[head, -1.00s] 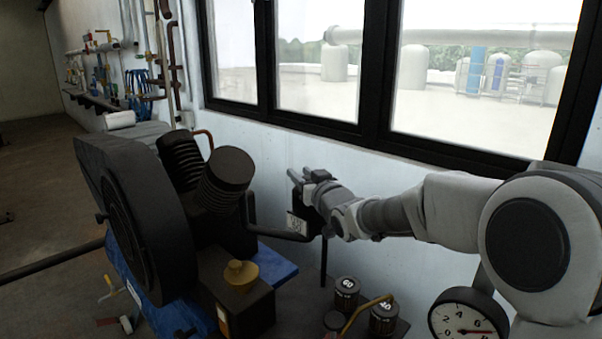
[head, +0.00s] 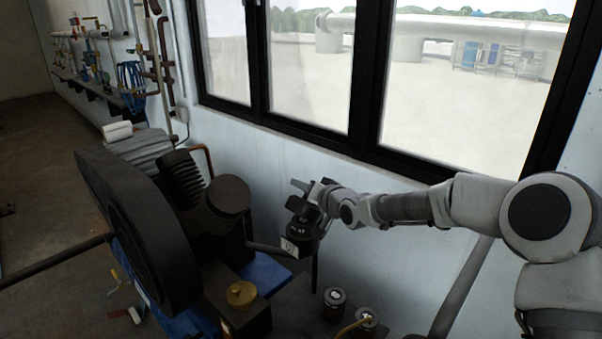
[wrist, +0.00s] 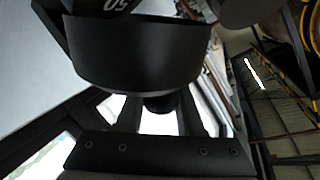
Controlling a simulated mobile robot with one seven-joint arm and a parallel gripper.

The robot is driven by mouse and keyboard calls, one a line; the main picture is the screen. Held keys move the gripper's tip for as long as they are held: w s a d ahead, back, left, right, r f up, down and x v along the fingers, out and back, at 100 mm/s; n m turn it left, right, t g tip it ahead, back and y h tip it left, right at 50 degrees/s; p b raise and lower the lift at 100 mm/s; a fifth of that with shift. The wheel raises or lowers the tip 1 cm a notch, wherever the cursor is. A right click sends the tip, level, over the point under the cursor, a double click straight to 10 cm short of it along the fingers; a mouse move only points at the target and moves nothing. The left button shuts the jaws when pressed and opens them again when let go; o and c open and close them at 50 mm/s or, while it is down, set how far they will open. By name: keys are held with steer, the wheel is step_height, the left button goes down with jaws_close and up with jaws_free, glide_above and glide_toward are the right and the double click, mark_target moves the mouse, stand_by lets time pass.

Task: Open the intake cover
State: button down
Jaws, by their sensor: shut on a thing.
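A black round cover (head: 304,230) with white marks hangs below my gripper (head: 308,193) near the wall under the window, at the end of a dark pipe. A small white tag (head: 290,247) shows at its lower left. In the wrist view the black cover (wrist: 135,58) fills the top middle, with a white "50" on its upper side. My gripper is shut on it; the fingertips are mostly hidden behind it. I cannot tell whether the cover is raised from its seat.
The black compressor with its large wheel guard (head: 140,235) stands at left. Two dark canisters with pale tops (head: 335,297) stand below my gripper. The window wall (head: 380,270) is close behind.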

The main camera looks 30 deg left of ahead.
steer(key=w+d+f+m+g+p, duration=0.1)
steer(key=w+m+g+p, duration=0.3)
steer(key=m, duration=0.4)
steer(key=shift+w+d+g+y, duration=0.45)
steer(key=shift+w+g, duration=0.35)
steer(key=shift+w, duration=0.6)
steer(key=c, duration=0.5)
jaws_free()
steer(key=shift+f, duration=0.1)
steer(key=v, duration=1.7)
steer(key=shift+d, duration=0.15)
